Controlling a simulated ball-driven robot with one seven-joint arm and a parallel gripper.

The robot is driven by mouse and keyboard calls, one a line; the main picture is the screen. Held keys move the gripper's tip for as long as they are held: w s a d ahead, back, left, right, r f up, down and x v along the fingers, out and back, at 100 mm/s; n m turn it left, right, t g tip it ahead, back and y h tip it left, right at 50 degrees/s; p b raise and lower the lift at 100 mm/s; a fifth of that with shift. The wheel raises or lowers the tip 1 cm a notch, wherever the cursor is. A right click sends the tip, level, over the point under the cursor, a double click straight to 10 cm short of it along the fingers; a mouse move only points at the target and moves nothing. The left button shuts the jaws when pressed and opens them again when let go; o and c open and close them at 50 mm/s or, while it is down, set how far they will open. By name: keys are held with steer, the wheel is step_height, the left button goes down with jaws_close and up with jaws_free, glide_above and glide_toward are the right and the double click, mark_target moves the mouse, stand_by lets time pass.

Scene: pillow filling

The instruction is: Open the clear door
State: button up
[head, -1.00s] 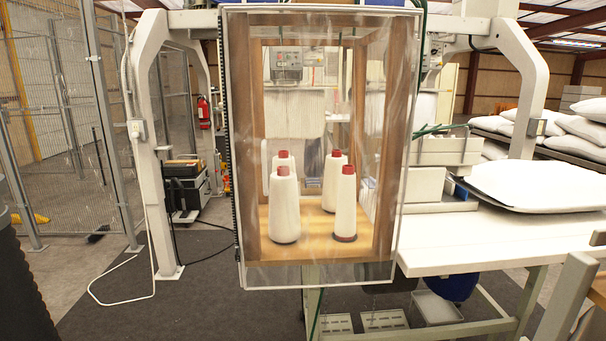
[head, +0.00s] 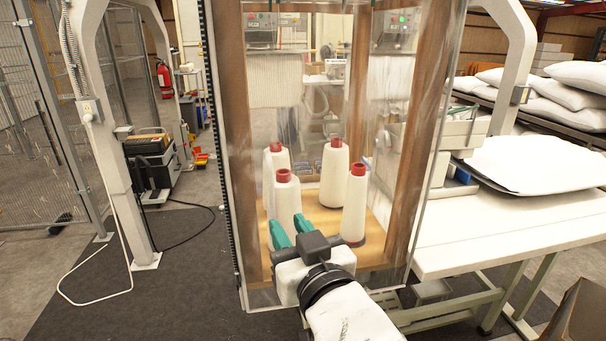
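The clear door (head: 426,185) is a transparent panel across the front of a wooden-framed cabinet (head: 408,130). It appears shut, with a black hinge-like strip (head: 218,150) down its left edge. Several white thread cones (head: 335,175) with red tops stand on the wooden shelf inside. The gripper and arm hide part of the door's bottom edge.
A white worktable (head: 510,235) with a large white pillow (head: 535,163) stands to the right. A white machine post (head: 115,150) and a black toolbox (head: 150,160) are on the left. A pale cable (head: 95,280) loops on the dark floor mat.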

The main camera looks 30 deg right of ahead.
mark_target(272, 194)
steer(key=w, duration=0.3)
steer(key=w+d+p, duration=0.1)
steer(key=w, duration=0.3)
steer(key=w+p, duration=0.1)
steer(key=w, duration=0.2)
steer(key=shift+w+d+r, duration=0.25)
steer(key=shift+w+r, duration=0.1)
jaws_close()
